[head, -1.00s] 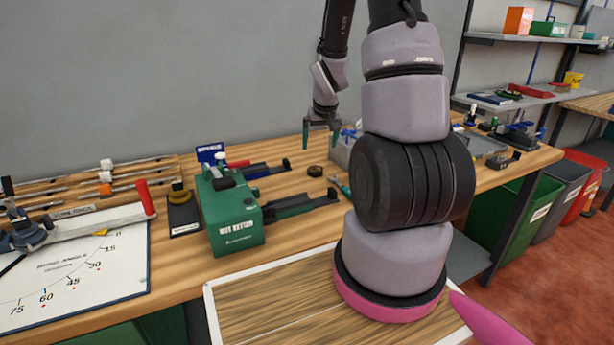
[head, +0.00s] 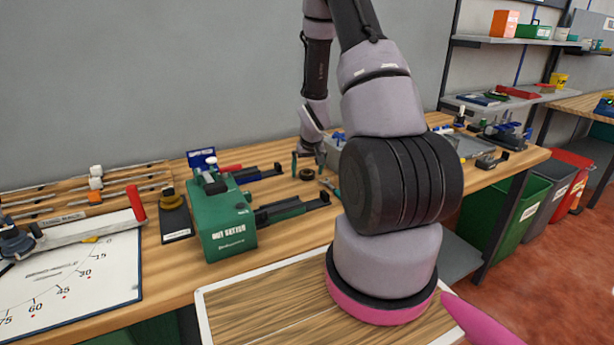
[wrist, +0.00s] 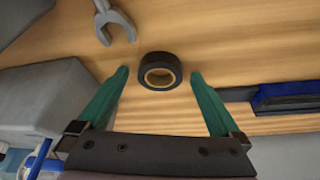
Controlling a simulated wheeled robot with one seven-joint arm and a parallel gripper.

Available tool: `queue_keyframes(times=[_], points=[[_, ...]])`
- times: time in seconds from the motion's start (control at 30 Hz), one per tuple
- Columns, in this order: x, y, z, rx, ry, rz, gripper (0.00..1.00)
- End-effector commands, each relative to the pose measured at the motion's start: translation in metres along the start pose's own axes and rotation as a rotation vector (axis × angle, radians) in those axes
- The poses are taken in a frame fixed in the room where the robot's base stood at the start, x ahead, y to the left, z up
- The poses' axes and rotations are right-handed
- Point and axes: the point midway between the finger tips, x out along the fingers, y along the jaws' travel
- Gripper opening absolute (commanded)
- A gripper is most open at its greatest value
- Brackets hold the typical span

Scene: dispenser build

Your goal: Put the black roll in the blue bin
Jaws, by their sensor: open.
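The black roll (head: 306,174) lies flat on the wooden workbench in the head view, right of the green machine. In the wrist view the black roll (wrist: 159,71) shows its tan core and sits just beyond and between the fingertips. My gripper (head: 308,162) is low over the bench at the roll. Its two green fingers are open in the wrist view (wrist: 160,74), one on each side, with gaps to the roll. No blue bin can be made out for certain; my arm hides part of the bench.
The green machine (head: 229,222) stands left of the roll, with rails reaching towards it. A grey wrench end (wrist: 115,22) lies near the roll. A grey box (wrist: 38,97) stands close by at left in the wrist view. Green, grey and red floor bins (head: 525,205) stand at right.

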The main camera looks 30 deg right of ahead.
Motion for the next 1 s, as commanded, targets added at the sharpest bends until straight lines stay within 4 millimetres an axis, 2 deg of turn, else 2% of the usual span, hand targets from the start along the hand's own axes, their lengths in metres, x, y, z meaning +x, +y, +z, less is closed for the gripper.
queue_keyframes(times=[0.2, 0.27, 0.3, 0.43, 0.47, 0.5, 0.77, 1.0], points=[[0.001, 0.000, 0.000, 0.000, 0.001, 0.000, 1.00], [0.001, 0.000, 0.000, 0.000, 0.001, 0.000, 0.81], [0.001, 0.000, 0.000, 0.000, 0.001, 0.000, 0.66], [0.001, 0.000, 0.000, 0.000, 0.000, 0.000, 0.16], [0.001, 0.000, 0.000, 0.000, 0.000, 0.000, 0.13], [0.001, 0.000, 0.000, 0.000, 0.000, 0.000, 0.05], [-0.006, 0.000, -0.004, 0.001, 0.002, 0.000, 0.05], [-0.048, 0.000, -0.021, 0.001, 0.006, 0.000, 0.05]])
